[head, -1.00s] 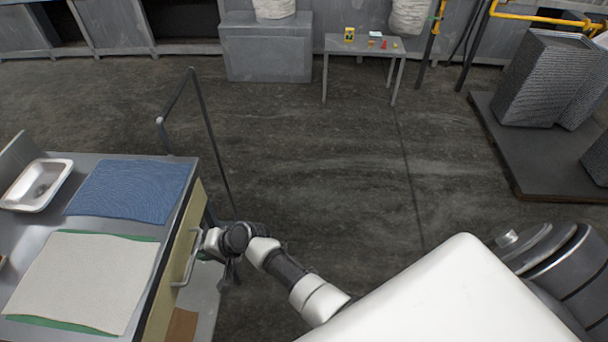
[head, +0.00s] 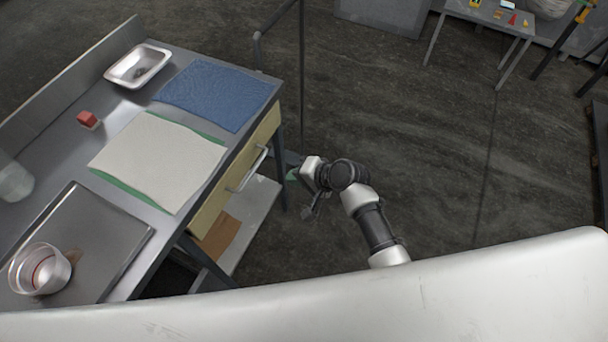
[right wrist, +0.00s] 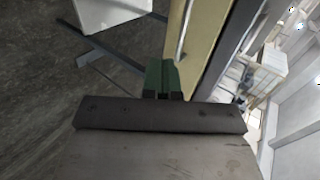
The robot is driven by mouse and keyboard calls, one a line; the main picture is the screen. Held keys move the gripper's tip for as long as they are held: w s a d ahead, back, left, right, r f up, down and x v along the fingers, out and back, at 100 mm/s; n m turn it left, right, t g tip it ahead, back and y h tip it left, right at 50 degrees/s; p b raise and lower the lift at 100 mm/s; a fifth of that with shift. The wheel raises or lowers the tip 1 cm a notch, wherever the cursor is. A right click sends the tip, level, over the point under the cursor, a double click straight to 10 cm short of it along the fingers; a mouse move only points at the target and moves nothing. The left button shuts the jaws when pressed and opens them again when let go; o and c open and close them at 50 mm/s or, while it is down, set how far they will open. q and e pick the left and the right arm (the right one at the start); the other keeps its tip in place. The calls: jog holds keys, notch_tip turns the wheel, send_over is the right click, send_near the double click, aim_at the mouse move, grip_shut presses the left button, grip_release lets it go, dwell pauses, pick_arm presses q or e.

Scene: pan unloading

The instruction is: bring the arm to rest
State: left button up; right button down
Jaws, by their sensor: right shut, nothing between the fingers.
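My right arm reaches up from the lower middle of the head view. Its gripper (head: 294,175) is beside the worktable's drawer side, a little right of the drawer handle (head: 248,168) and apart from it. In the right wrist view its dark green fingers (right wrist: 160,78) are together, with nothing between them. The beige drawer front (right wrist: 202,50) stands right of the fingers there. My left gripper is not in view. A silvery round pan (head: 22,272) stands on a grey metal tray (head: 118,232) at the table's near left.
A dark rail (head: 302,70) stands beyond. The floor (head: 435,170) to the right is clear.

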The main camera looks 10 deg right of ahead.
jog(key=s+d+f+n+g+h, duration=0.1)
jog(key=s+d+f+h, duration=0.1)
jog(key=s+d+f, duration=0.35)
jog(key=s+d+f+n+g+h, duration=0.1)
jog(key=s+d+f+h, duration=0.1)
jog(key=s+f, duration=0.6)
jog(key=s+d+f+n+h, duration=0.15)
jog(key=s+d+f, duration=0.25)
jog(key=f, duration=0.6)
jog(key=s+d+f+n+g+h, duration=0.1)
jog(key=s+d+f+n, duration=0.1)
jog(key=s, duration=0.6)
jog(key=s+d+f+n+g+h, duration=0.1)
jog(key=s+d+f+n, duration=0.1)
jog(key=s, duration=0.6)
jog(key=s+d+f+n+g+h, duration=0.1)
jog(key=s+d+f+n, duration=0.1)
jog(key=s+f, duration=0.4)
jog(key=shift+s+d, duration=0.9)
jog(key=shift+s, duration=0.05)
jog(key=shift+f, duration=0.1)
